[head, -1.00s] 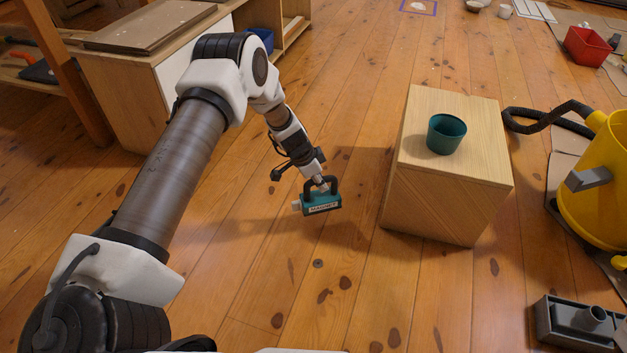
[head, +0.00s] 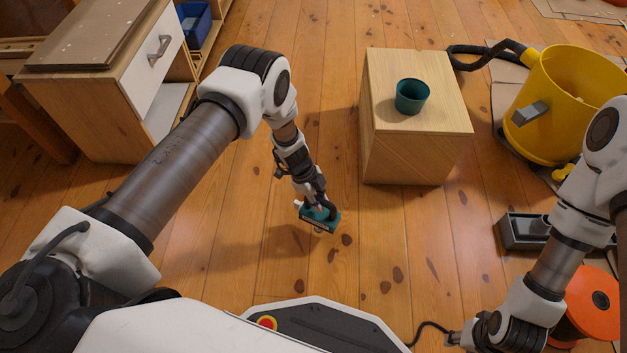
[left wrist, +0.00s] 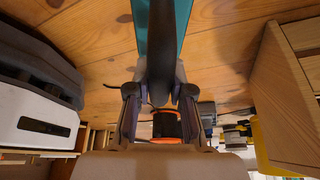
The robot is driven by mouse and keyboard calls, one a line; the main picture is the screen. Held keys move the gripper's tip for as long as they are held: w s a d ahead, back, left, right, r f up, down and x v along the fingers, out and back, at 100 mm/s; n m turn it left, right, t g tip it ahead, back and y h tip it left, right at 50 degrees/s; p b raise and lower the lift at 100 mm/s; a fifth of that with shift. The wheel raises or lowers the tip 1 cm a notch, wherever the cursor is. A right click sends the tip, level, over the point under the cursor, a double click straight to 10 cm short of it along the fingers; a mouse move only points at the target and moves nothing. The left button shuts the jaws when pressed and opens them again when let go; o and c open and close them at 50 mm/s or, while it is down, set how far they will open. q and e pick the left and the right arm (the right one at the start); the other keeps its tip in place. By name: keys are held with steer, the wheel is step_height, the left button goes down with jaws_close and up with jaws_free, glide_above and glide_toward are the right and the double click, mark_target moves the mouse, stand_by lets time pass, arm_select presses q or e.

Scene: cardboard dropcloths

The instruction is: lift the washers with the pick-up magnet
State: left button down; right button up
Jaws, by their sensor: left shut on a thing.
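My left gripper (head: 318,204) is shut on the black handle of the pick-up magnet (head: 320,222), a teal block with a label. The magnet hangs over the floor, left of the wooden box. In the left wrist view the teal block (left wrist: 182,22) is at the top, with its dark handle between the fingers. A small dark round thing, perhaps the washers (head: 318,231), shows at the magnet's lower edge; I cannot tell whether they touch. A teal cup (head: 412,97) stands upright on the wooden box (head: 440,122). My right gripper is not visible; only its arm shows at lower right.
A yellow bucket (head: 562,100) with a dark hose stands right of the box. A grey tray (head: 522,232) and an orange reel (head: 592,305) lie near my right arm. A wooden cabinet (head: 120,85) is at left. Floor around the magnet is clear.

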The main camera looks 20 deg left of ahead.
stand_by(0.3)
arm_select(q)
steer(key=shift+f, duration=0.1)
steer(key=shift+f+b, duration=1.8)
steer(key=shift+f, duration=1.15)
steer(key=shift+w, duration=0.1)
step_height(320, 180, up, 6)
steer(key=p, duration=0.6)
steer(key=shift+r, duration=0.1)
